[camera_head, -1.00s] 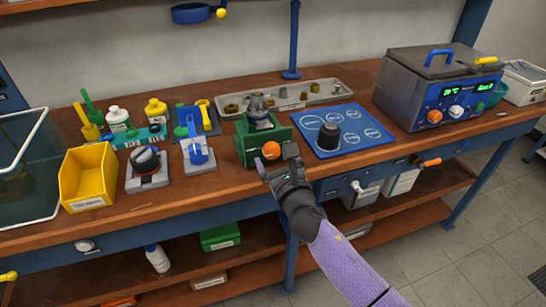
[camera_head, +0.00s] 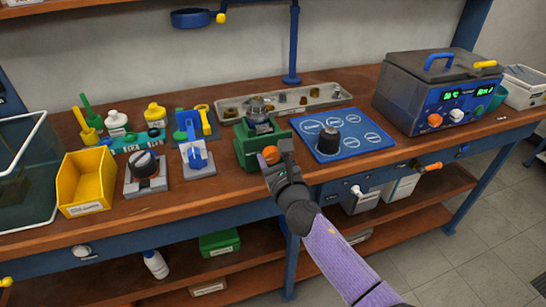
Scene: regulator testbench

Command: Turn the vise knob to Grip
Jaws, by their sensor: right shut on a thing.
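The green vise (camera_head: 247,150) stands near the front edge of the bench, with a dark metal part (camera_head: 258,110) at its top. Its orange knob (camera_head: 271,154) faces the front. My right gripper (camera_head: 277,157) is at the vise's front, shut on the orange knob, with a dark finger showing on the knob's right. The gripper hides part of the knob and the lower vise front. No label for the knob can be read. My left gripper is not in view.
Left of the vise stand a blue clamp device (camera_head: 195,156), a black dial on a grey base (camera_head: 145,165) and a yellow bin (camera_head: 86,181). A blue mat (camera_head: 358,146) with a black cylinder (camera_head: 328,139) lies to the right. A grey tray (camera_head: 335,97) of parts is behind.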

